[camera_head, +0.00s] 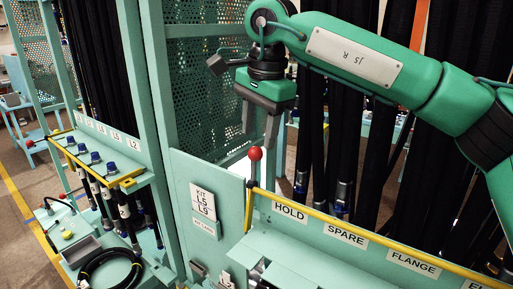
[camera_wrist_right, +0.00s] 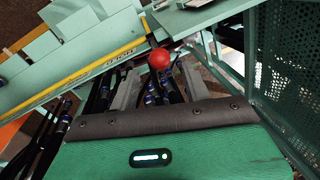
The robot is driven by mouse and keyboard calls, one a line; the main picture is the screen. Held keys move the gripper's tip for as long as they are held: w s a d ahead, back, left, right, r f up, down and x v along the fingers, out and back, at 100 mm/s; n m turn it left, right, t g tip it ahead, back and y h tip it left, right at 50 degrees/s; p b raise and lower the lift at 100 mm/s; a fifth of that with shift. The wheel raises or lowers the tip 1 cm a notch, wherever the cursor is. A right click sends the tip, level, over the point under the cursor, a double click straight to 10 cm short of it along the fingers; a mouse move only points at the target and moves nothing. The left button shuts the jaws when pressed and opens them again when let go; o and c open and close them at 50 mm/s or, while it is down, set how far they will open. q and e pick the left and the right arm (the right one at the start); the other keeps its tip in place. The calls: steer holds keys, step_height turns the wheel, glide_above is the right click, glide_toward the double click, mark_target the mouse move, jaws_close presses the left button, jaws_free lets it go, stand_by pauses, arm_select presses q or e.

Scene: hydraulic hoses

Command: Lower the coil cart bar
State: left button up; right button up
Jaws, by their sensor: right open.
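A red ball knob (camera_head: 255,154) tops a short dark upright lever at the left end of a long yellow bar (camera_head: 345,234). The bar runs along a green rack front with labels such as HOLD, SPARE and FLANGE. My right gripper (camera_head: 259,138) points down, open and empty, with its fingertips just above the knob. In the right wrist view the knob (camera_wrist_right: 159,59) shows between and just beyond the two grey fingertips (camera_wrist_right: 158,74); I cannot tell whether they touch it. The yellow bar (camera_wrist_right: 85,72) also shows there. My left gripper is out of view.
Dark hoses (camera_head: 345,130) hang behind the labelled rail. A green post and perforated panel (camera_head: 205,90) stand left of my right gripper. Further left is a rack with a yellow-edged shelf (camera_head: 98,165) and a coiled black hose (camera_head: 110,270).

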mark_target(256, 147)
steer(key=f, duration=0.3)
steer(key=f+p, duration=0.1)
steer(key=shift+w+a+f, duration=0.15)
steer(key=shift+w+a, duration=0.1)
steer(key=shift+a+f, duration=0.1)
steer(key=shift+f, duration=0.25)
steer(key=shift+w+f, duration=0.1)
steer(key=shift+f, duration=0.4)
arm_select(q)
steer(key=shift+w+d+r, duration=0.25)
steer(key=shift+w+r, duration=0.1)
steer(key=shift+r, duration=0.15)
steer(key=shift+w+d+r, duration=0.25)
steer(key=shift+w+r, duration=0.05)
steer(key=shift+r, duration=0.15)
arm_select(e)
steer(key=shift+c, duration=0.5)
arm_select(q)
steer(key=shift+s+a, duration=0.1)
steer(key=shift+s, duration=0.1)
arm_select(e)
jaws_close()
